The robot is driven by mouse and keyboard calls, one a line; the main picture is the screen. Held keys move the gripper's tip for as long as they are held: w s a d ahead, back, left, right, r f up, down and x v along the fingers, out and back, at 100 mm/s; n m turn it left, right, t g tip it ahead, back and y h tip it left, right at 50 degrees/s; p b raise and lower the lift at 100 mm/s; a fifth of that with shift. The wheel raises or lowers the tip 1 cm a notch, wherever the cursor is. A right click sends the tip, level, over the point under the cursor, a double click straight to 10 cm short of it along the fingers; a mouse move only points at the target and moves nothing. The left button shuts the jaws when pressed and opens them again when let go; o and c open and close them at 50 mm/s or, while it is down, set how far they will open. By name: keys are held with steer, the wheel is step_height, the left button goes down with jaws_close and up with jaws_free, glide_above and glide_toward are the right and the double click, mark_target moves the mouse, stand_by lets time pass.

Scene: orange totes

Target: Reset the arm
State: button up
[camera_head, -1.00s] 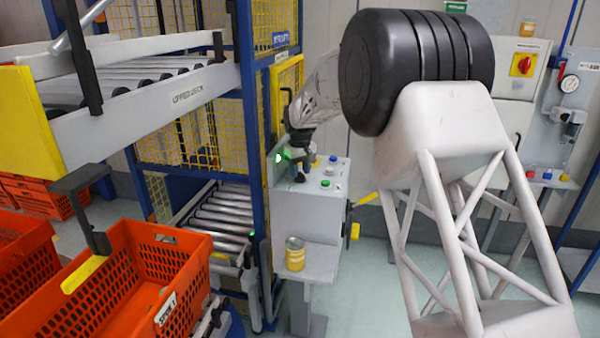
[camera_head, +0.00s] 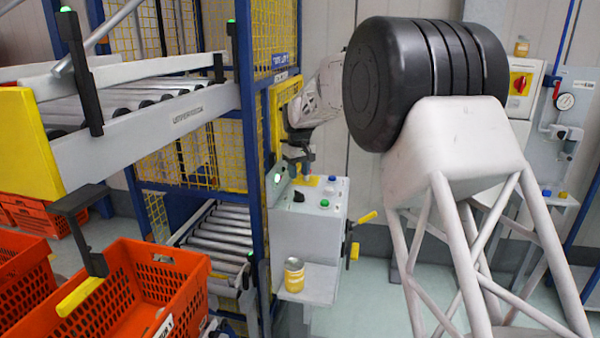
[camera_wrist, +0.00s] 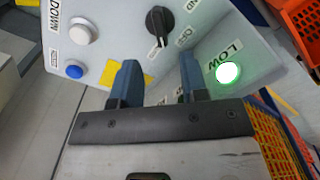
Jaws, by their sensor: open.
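My gripper (camera_wrist: 157,78) shows in the wrist view with its two blue fingers apart and nothing between them. It is over the face of a grey control box (camera_wrist: 115,25). A black rotary knob (camera_wrist: 159,22) lies beyond the fingertips. A lit green "LOW" lamp (camera_wrist: 228,73) is to the right, and a white button (camera_wrist: 80,33) and a blue button (camera_wrist: 74,70) are to the left. In the head view my gripper (camera_head: 300,168) is small and dark at the control box (camera_head: 305,215), partly hidden by my arm. I cannot tell whether it touches the box.
A blue post (camera_head: 250,150) and roller conveyors (camera_head: 215,240) are to the left. Orange totes (camera_head: 150,280) sit at lower left.

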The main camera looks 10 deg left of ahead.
steer(key=s+d+r+m+t, duration=0.15)
steer(key=s+d+r, duration=0.45)
steer(key=s+d, duration=0.75)
steer(key=s+d+r+m, duration=0.3)
steer(key=s+d+r, duration=0.2)
steer(key=s+d, duration=0.8)
steer(key=s+d+f+m, duration=0.1)
steer(key=s+d+f, duration=0.2)
steer(key=s, duration=0.7)
steer(key=s+d+f+m, duration=0.2)
steer(key=s+d, duration=0.4)
steer(key=s, duration=0.5)
steer(key=s+d+f+m+t, duration=0.1)
steer(key=s+d+f, duration=0.2)
steer(key=s, duration=0.7)
steer(key=d, duration=0.2)
steer(key=shift+s+d+f, duration=0.25)
steer(key=shift+d+f, duration=0.05)
steer(key=shift+m, duration=0.25)
